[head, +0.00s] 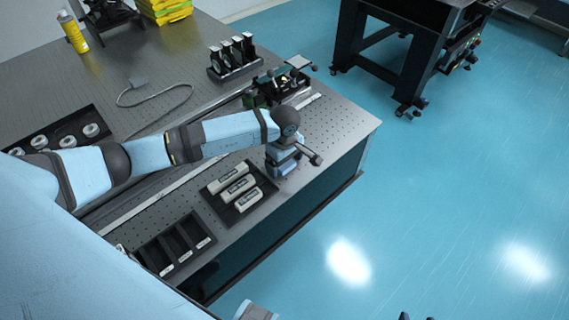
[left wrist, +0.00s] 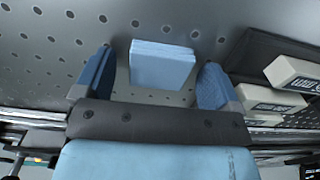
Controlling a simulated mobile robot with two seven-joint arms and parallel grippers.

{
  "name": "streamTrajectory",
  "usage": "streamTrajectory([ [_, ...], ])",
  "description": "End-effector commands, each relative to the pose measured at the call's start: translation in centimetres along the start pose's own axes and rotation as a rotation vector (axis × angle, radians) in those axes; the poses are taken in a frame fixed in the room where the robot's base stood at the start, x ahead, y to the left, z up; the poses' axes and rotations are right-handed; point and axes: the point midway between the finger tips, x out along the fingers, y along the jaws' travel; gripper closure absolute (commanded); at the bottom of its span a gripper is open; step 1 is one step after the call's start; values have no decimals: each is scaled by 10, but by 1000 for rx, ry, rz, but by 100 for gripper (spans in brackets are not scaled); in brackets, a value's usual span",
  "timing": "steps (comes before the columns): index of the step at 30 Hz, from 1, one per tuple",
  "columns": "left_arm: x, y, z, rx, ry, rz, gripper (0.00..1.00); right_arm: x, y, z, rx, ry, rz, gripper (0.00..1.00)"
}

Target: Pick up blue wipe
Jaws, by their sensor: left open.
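The blue wipe (left wrist: 162,66) shows in the left wrist view as a light blue, flat, folded stack on the perforated grey table top. My left gripper (left wrist: 157,62) is open, with one blue finger on each side of the wipe. Gaps show between the wipe and both fingers, so it is not gripped. In the head view my left gripper (head: 284,158) is low over the table near its right edge. There the gripper and wrist mostly cover the spot, and I cannot tell the wipe apart from the blue fingers.
A dark tray (head: 214,196) with pale labelled blocks (head: 238,187) lies close beside the gripper. A black compartment bin (head: 174,248) stands nearer the front. A green-black optical device (head: 284,85) and a rack of dark posts (head: 234,58) stand behind. The table edge drops to blue floor at right.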

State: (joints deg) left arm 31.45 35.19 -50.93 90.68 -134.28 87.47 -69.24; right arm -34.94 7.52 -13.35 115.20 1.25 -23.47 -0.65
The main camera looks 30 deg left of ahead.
Motion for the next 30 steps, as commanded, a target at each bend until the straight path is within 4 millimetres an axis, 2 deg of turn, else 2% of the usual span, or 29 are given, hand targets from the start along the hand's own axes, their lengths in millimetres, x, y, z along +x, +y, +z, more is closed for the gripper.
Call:
streamTrajectory([
  [5,0,0,0,0,0,1,11,0,0,0,-1,0,0,46],
  [8,0,0,0,0,0,1,29,0,0,1,-1,-1,0,46],
  [12,0,0,0,0,0,1,61,0,0,1,-2,-1,0,46],
  [13,0,0,0,0,0,1,64,0,0,1,-2,-1,0,46],
  [16,0,0,0,0,0,1,64,0,0,1,-2,-2,-1,46],
  [17,0,0,0,0,0,1,67,0,0,1,-2,-2,-1,46],
  [25,-2,0,0,0,0,1,67,0,-1,2,-2,-3,-2,46],
  [30,-16,1,-1,0,2,3,67,0,-1,2,-1,-3,-2,46],
])
